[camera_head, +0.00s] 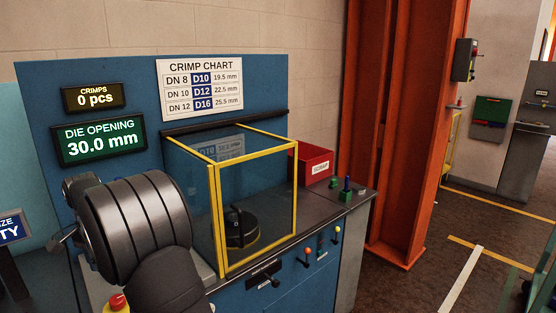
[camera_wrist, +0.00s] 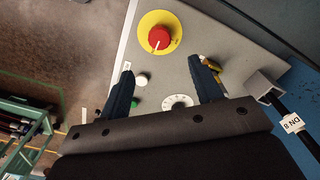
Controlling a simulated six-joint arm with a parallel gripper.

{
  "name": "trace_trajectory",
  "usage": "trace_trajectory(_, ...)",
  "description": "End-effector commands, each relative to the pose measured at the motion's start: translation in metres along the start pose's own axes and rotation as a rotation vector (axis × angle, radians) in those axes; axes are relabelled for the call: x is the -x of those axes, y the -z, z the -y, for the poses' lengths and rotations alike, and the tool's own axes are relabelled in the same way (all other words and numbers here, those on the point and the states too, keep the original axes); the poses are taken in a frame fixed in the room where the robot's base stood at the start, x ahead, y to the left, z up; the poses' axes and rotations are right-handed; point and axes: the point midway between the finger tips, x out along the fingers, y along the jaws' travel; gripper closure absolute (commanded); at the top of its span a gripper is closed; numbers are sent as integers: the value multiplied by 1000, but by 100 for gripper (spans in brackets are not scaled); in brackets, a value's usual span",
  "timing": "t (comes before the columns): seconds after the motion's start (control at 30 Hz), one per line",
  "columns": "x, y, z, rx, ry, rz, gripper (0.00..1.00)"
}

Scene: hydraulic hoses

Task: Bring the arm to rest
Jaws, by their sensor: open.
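My gripper (camera_wrist: 161,66) is in the wrist view, its two dark fingers spread apart with nothing between them. It is over a grey control panel (camera_wrist: 215,40). A red emergency-stop button on a yellow disc (camera_wrist: 159,38) lies beyond the fingertips. A white button (camera_wrist: 141,79), a green button and a white dial (camera_wrist: 178,101) show between the fingers. The fingertips seem apart from the panel, but the gap is hard to judge. My gripper cannot be made out in the head view, where large dark rounded shapes fill the lower left.
A yellow-framed clear guard (camera_head: 221,222) stands on the bench around a black round part. A red scrap bin (camera_head: 313,163) is behind it. A black hose tagged DN 8 (camera_wrist: 292,123) is right of my gripper. A green rack (camera_wrist: 22,135) stands at left. An orange column (camera_head: 412,130) rises right of the bench.

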Motion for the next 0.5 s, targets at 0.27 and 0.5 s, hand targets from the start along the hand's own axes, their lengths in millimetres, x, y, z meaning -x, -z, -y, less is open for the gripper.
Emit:
trace_trajectory(0.27,-58,0,-1,0,-3,2,41)
trace_trajectory(0.5,-106,-1,-1,0,-4,3,41)
